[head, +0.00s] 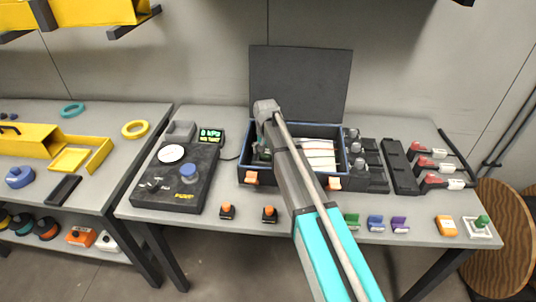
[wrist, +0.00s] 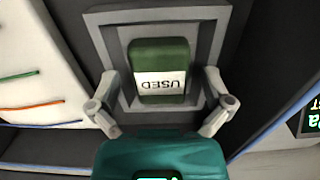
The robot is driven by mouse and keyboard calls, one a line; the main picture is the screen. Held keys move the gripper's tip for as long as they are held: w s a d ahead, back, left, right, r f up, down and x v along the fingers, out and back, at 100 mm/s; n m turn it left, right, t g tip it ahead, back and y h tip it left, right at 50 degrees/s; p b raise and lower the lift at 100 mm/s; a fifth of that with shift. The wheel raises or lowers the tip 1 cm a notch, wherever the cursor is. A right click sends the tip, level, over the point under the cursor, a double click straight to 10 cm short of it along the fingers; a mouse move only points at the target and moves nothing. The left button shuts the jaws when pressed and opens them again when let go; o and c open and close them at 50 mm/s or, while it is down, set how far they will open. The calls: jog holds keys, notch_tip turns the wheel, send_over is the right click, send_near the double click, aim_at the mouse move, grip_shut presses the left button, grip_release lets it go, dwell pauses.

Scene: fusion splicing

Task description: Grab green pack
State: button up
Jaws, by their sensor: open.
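In the wrist view a dark green pack (wrist: 158,56) with a white label reading USED, upside down in the picture, sits in a grey square recess (wrist: 205,20). My gripper (wrist: 162,84) is open, with one finger on each side of the pack's near end. Gaps show between the fingers and the pack, so it is not held. In the head view my arm reaches over the open dark case (head: 342,150) and hides much of its inside. Another small green block (head: 352,221) stands at the table's front edge.
The case's raised lid (head: 300,82) stands behind my arm. White sheets with coloured lines (head: 318,153) lie in the case, beside the recess. Black holders (head: 400,166) stand right. Small blocks line the front edge.

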jog(key=c, duration=1)
jog(key=shift+r, duration=0.15)
notch_tip(320, 180, up, 2)
jog(key=p, duration=0.2)
jog(key=shift+r+p, duration=0.1)
jog(key=shift+p, duration=0.2)
jog(key=s+r+p, duration=0.3)
jog(key=s, duration=0.1)
jog(key=s+d+r+p, duration=0.1)
jog(key=s+r+p, duration=0.3)
jog(key=s, duration=0.1)
jog(key=s+d+r+p, duration=0.1)
jog(key=s+r+p, duration=0.2)
jog(key=s, duration=0.2)
jog(key=shift+d+r, duration=0.1)
jog(key=shift+r, duration=0.15)
jog(key=shift+w, duration=0.1)
